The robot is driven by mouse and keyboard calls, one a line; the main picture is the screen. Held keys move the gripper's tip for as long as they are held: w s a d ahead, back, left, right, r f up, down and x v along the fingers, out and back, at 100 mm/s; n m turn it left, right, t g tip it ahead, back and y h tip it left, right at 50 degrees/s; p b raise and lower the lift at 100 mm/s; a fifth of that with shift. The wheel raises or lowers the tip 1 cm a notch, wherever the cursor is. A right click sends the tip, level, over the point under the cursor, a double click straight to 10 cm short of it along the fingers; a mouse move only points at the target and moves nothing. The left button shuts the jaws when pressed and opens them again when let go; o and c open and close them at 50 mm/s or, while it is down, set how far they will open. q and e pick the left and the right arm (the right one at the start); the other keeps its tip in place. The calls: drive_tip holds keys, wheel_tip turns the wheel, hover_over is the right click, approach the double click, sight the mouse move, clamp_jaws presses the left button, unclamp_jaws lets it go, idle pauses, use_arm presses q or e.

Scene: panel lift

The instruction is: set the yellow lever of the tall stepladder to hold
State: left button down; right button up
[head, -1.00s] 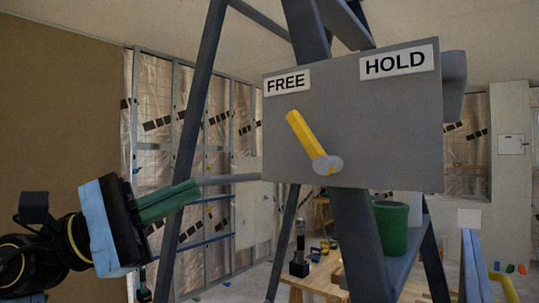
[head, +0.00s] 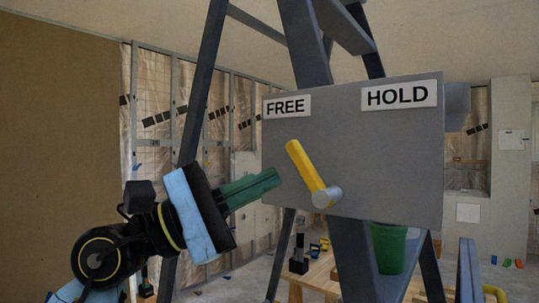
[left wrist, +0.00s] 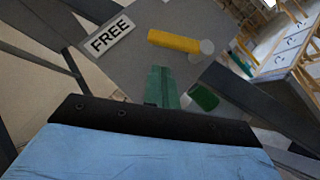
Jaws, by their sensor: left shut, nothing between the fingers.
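The yellow lever (head: 305,165) is on a grey panel (head: 350,130) fixed to the tall stepladder (head: 200,100). It pivots on a grey hub (head: 326,197) and leans up and left, toward the FREE label (head: 287,106). The HOLD label (head: 399,95) is at the panel's upper right. My left gripper (head: 277,176) is shut and empty, its green fingers pointing at the panel just left of the lever. In the left wrist view the lever (left wrist: 172,41) lies beyond the fingertips (left wrist: 160,72); a gap seems to remain. My right gripper is not in view.
A green bucket (head: 389,247) stands behind the panel, low on the right. A wooden table (head: 318,278) with tools is behind the ladder. The ladder's dark legs frame the space around my left arm. A brown board (head: 60,150) stands at the left.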

sight(313, 172)
use_arm(q)
drive_tip(key=shift+s+d+r+p, duration=0.45)
drive_tip(key=shift+s+d+r, duration=0.2)
drive_tip(key=shift+d, duration=0.1)
